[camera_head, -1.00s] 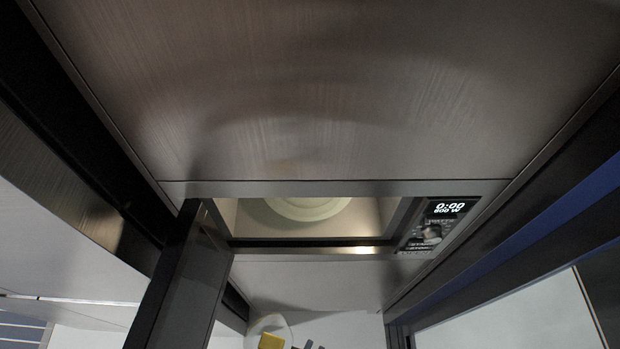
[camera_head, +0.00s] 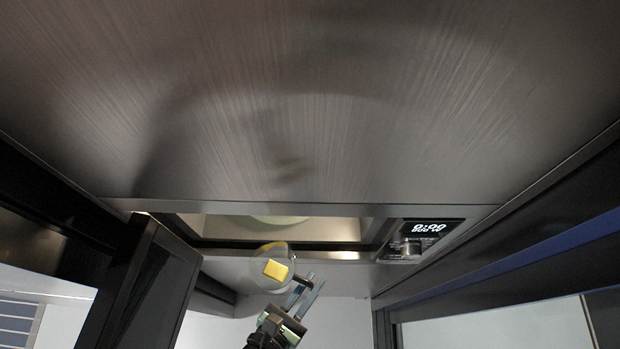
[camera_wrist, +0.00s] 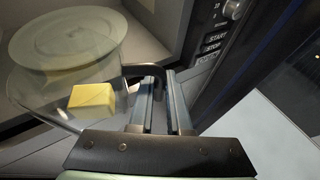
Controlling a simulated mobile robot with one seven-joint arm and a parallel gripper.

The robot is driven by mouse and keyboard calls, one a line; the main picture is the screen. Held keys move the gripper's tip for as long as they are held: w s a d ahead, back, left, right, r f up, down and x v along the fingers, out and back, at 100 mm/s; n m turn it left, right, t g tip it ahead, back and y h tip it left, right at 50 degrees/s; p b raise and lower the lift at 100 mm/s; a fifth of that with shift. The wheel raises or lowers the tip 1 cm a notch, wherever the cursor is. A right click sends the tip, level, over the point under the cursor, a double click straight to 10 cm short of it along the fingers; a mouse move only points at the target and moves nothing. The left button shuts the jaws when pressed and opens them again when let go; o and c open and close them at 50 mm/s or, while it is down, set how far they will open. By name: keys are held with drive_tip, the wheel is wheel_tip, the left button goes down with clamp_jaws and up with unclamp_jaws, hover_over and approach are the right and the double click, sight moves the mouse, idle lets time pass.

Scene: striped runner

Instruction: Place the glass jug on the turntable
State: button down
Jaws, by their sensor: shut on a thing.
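The glass jug (camera_head: 262,254) is clear, with a yellow block (camera_head: 275,269) inside it. My gripper (camera_head: 303,291) is shut on the jug's dark handle and holds the jug in front of the microwave opening. In the wrist view the dark handle (camera_wrist: 143,70) sits between the fingers (camera_wrist: 158,100), and the clear glass (camera_wrist: 40,95) with the yellow block is to the left. The pale round turntable (camera_head: 278,219) shows partly inside the lit microwave. It also shows behind the glass in the wrist view (camera_wrist: 95,25); I cannot tell the exact gap between them.
The microwave door (camera_head: 150,290) stands open on the left. The control panel (camera_head: 425,232) with its display is right of the opening. A brushed metal front (camera_head: 310,100) lies above. The opening is framed by a narrow sill (camera_head: 330,255).

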drive_tip(key=w+b, duration=0.5)
drive_tip(key=w, duration=1.5)
drive_tip(key=shift+d+f+b, duration=0.1)
drive_tip(key=shift+b, duration=0.3)
drive_tip(key=w+b, duration=0.2)
drive_tip(key=w, duration=0.2)
drive_tip(key=shift+w+b, duration=0.25)
drive_tip(key=shift+b, duration=0.05)
drive_tip(key=shift+s+f+b, duration=0.15)
drive_tip(key=shift+f+b, duration=0.15)
drive_tip(key=shift+f, duration=0.05)
drive_tip(key=shift+r, duration=0.15)
drive_tip(key=shift+s, duration=0.1)
drive_tip(key=c, duration=0.9)
unclamp_jaws()
drive_tip(key=shift+o, duration=0.2)
